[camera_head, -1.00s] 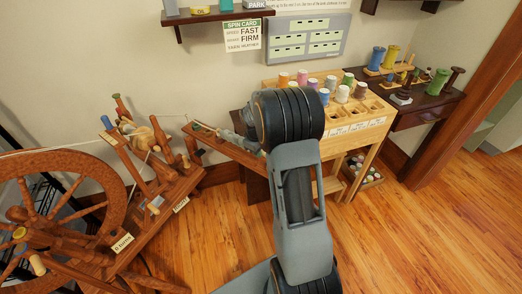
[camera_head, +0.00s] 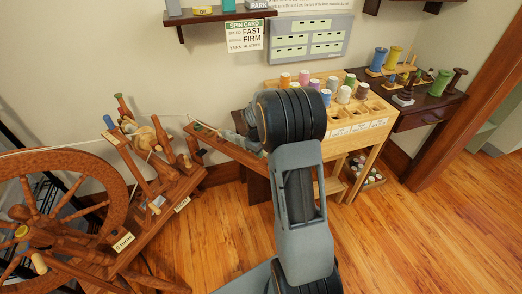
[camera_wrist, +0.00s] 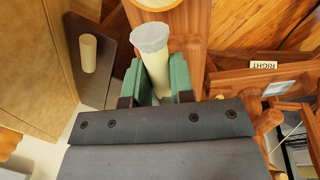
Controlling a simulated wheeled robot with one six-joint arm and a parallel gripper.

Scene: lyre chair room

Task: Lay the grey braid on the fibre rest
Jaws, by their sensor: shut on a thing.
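In the wrist view my gripper (camera_wrist: 157,88) has its green fingers shut on a pale, rounded roll with a light grey end, which looks like the grey braid (camera_wrist: 152,45). The braid points away from the palm, over a reddish-brown wooden plank (camera_wrist: 193,25). I cannot tell whether it touches the plank. In the head view a long wooden plank (camera_head: 222,143) runs beside the spinning wheel, and my wrist is over its right part. My arm hides the gripper tips and the braid there. I cannot tell for sure which part is the fibre rest.
The spinning wheel (camera_head: 45,230) stands at the left, close to the plank. A light wooden stand with coloured spools (camera_head: 358,120) is right of my arm. A dark side table (camera_head: 425,113) stands farther right. The floor at front right is clear.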

